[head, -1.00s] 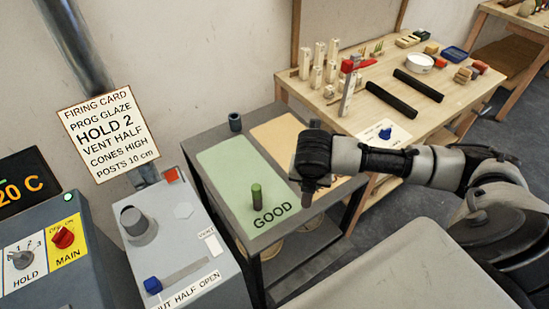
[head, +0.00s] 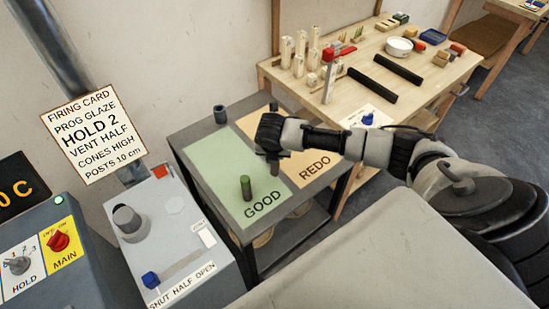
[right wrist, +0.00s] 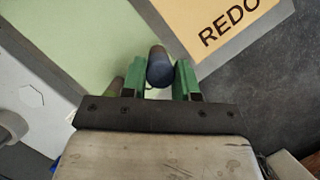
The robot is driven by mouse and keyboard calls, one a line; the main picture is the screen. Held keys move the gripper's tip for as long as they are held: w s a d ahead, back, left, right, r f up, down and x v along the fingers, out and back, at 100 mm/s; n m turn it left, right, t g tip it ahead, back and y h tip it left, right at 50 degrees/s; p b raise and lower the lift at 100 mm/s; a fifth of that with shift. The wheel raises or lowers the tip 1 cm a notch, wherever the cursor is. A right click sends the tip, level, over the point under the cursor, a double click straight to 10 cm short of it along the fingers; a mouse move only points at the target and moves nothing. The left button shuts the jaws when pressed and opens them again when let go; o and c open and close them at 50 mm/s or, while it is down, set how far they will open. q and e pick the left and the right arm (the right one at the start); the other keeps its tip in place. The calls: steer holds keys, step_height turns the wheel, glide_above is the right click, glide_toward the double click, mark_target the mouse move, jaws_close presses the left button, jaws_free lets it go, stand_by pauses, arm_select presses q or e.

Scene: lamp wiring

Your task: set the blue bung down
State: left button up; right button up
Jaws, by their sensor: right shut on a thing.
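My right gripper (head: 273,168) is over the cart, near the boundary between the green GOOD panel (head: 212,160) and the tan REDO panel (head: 318,155). In the right wrist view its green fingers (right wrist: 160,82) are shut on a dark blue cylinder, the blue bung (right wrist: 159,67). The bung's lower end points toward the cart top; I cannot tell whether it touches. In the head view the gripper hides much of it. A green bung (head: 246,187) stands upright on the GOOD panel. My left gripper is not in view.
A dark blue-grey cylinder (head: 220,114) stands at the cart's back left corner. The control box with the blue knob (head: 150,279) is left of the cart. A wooden bench (head: 345,70) with several small items stands behind right. Much of both panels is bare.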

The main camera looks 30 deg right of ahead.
steer(key=shift+f+p, duration=0.5)
steer(key=shift+f, duration=1.55)
steer(key=o, duration=1)
steer(key=b+v, duration=0.1)
steer(key=v, duration=1.1)
steer(key=shift+d, duration=0.1)
